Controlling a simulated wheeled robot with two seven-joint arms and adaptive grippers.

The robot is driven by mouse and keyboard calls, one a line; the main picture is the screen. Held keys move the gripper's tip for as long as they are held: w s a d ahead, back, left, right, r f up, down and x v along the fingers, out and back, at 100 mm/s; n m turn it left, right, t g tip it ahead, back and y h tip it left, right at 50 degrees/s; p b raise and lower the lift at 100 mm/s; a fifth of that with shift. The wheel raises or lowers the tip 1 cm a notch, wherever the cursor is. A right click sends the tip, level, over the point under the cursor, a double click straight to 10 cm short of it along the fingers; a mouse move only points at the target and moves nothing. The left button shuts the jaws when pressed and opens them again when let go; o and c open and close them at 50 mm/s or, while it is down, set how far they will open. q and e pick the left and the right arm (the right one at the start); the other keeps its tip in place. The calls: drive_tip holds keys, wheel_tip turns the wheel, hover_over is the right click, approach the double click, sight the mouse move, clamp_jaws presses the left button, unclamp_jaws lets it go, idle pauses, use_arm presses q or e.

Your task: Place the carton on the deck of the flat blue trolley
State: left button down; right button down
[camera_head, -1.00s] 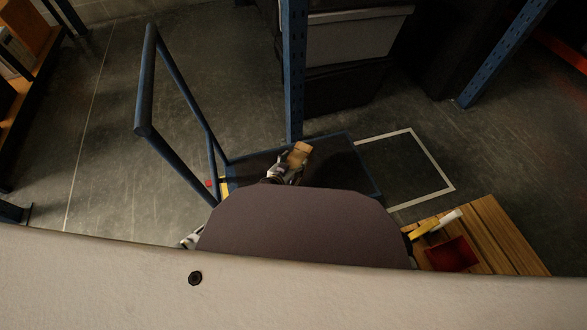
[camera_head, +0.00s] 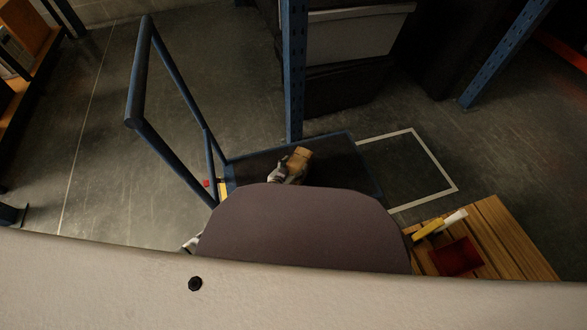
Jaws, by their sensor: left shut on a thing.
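The small tan carton (camera_head: 300,157) is in my left gripper (camera_head: 292,168), which is shut on it. Both are in the head view, over the far half of the flat blue trolley's dark deck (camera_head: 342,165). I cannot tell whether the carton touches the deck or hangs just above it. My own dark body part hides the near part of the deck and most of the arm. The trolley's blue push handle (camera_head: 138,75) rises at the left. My right gripper is not in view.
A blue rack post (camera_head: 294,70) stands right at the deck's far edge, with grey bins (camera_head: 355,40) behind it. A white floor outline (camera_head: 435,160) lies to the right. A wooden slatted surface (camera_head: 505,235) with a red tray (camera_head: 457,257) is at the lower right.

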use_arm(q)
drive_tip(key=shift+w, duration=0.1)
idle(0.3)
drive_tip(key=shift+c, duration=1.7)
unclamp_jaws()
drive_tip(key=shift+f, duration=0.1)
